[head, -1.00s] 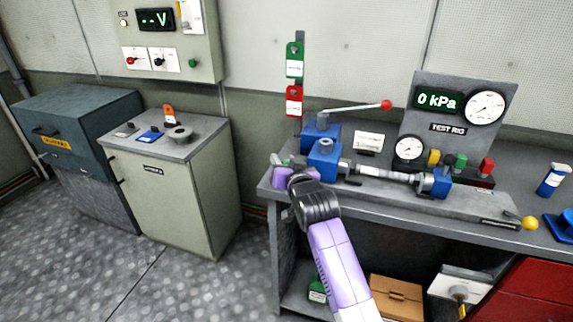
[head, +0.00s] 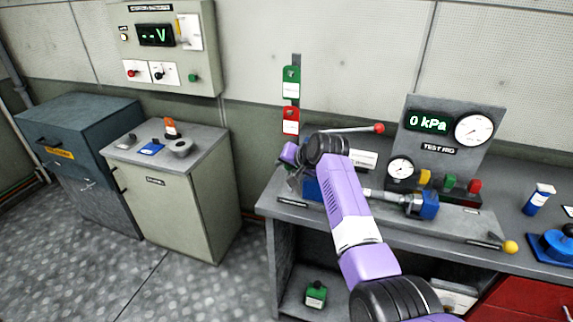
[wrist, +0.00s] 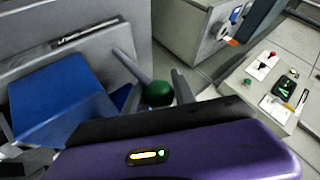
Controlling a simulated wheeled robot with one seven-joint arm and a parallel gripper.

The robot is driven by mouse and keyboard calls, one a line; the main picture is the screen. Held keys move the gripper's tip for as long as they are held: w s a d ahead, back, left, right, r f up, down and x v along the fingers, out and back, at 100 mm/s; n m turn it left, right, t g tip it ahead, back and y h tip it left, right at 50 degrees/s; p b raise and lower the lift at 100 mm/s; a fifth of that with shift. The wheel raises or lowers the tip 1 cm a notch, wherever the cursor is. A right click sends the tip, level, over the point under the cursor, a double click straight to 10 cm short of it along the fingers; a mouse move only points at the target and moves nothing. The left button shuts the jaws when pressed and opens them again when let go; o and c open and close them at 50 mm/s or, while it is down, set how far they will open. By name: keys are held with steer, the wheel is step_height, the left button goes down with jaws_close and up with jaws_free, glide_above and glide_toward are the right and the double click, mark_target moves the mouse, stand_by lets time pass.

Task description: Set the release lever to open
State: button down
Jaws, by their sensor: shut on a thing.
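In the wrist view a green ball knob (wrist: 158,93) sits between my two grey fingers, beside a blue block (wrist: 60,98). My gripper (head: 294,182) is at the left end of the test rig bench in the head view, shut on this knob. My wrist and forearm cover the knob and most of the blue blocks there. Another lever with a red ball (head: 379,128) points right behind my wrist. The rig display (head: 429,122) reads 0 kPa.
The bench (head: 285,207) also carries a cylinder with a blue end block (head: 422,204), gauges (head: 400,168), a yellow knob (head: 510,247) at the front edge and a blue bottle (head: 538,199). Green and red tags (head: 291,120) hang behind. A cabinet (head: 185,205) stands left across free floor.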

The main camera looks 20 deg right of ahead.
steer(key=shift+a+f, duration=0.1)
steer(key=shift+f, duration=0.45)
steer(key=c, duration=1.1)
jaws_free()
steer(key=shift+w+f, duration=0.1)
steer(key=shift+w, duration=0.05)
steer(key=shift+o, duration=0.4)
steer(key=shift+d, duration=0.2)
steer(key=shift+r, duration=0.3)
steer(key=shift+s+d+r, duration=0.15)
steer(key=shift+s+r, duration=0.05)
steer(key=shift+r, duration=0.2)
steer(key=v, duration=0.6)
steer(key=shift+s+r, duration=0.2)
steer(key=shift+s, duration=0.2)
